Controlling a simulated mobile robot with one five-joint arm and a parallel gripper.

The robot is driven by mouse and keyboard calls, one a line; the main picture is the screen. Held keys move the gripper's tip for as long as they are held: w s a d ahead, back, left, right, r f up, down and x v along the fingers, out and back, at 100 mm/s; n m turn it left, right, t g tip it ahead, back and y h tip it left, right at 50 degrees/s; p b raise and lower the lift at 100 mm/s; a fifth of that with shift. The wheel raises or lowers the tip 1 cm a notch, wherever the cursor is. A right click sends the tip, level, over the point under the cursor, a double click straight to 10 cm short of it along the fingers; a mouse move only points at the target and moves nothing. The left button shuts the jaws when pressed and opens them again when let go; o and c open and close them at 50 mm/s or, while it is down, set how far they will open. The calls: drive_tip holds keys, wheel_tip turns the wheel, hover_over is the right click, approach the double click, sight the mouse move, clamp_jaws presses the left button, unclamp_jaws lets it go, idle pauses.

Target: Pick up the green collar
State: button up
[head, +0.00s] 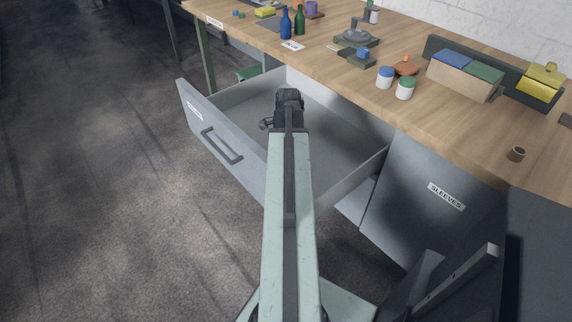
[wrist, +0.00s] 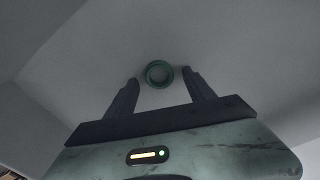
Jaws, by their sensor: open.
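The green collar (wrist: 148,75) is a small ring that shows in the wrist view, lying on the grey drawer floor. It sits just beyond and between the tips of my two fingers. My gripper (wrist: 162,78) is open and empty, with its fingers to the left and right of the ring. In the head view my gripper (head: 286,97) is over the open drawer (head: 340,150). The collar is hidden there behind my arm and gripper.
The drawer's front panel with its handle (head: 222,147) and its side walls surround my gripper. A closed cabinet labelled SLEEVES (head: 446,196) stands right of the drawer.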

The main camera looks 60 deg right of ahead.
clamp_jaws()
drive_tip(key=shift+r, duration=0.15)
wheel_tip(320, 180, up, 10)
drive_tip(key=p, duration=1)
